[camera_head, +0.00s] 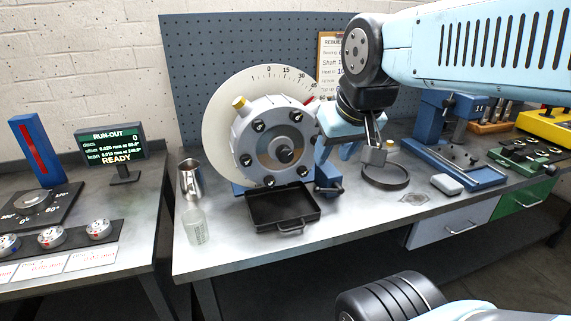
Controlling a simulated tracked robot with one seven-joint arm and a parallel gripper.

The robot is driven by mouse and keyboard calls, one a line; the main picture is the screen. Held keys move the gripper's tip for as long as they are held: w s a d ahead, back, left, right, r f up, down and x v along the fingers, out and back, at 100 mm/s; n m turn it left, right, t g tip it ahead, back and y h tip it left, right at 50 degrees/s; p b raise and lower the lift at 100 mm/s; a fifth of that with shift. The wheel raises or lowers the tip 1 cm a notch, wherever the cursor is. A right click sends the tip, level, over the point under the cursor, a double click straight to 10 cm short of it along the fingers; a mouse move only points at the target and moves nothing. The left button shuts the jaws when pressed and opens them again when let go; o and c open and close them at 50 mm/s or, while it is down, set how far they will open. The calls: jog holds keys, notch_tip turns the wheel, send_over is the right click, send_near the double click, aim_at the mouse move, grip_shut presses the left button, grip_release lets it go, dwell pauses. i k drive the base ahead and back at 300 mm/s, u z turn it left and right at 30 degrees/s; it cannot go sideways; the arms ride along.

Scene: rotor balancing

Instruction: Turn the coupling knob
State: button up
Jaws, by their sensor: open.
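The grey rotor (245,150) stands upright on the bench in front of a pale graduated dial (222,112). A dark round knob (285,154) sticks out at the rotor's centre; I cannot tell for sure that it is the coupling knob. A yellow knob-like part (240,104) sits at the rotor's upper left rim. My gripper (346,142) hangs just right of the rotor, apart from the centre knob in the picture. It is open. Its fingertips are small and partly overlap the things behind them, so contact cannot be told.
A black tray (283,220) lies below the rotor. A metal jug (190,180) and a glass beaker (195,228) stand left of it. A black ring (386,184) is below my gripper. A blue stand (452,168) is farther right. The bench front right of the tray is mostly clear.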

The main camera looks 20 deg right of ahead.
aim_at(284, 155)
jog(key=z, duration=0.95)
jog(key=k, duration=2)
jog(key=u, duration=0.8)
jog(key=i, duration=1)
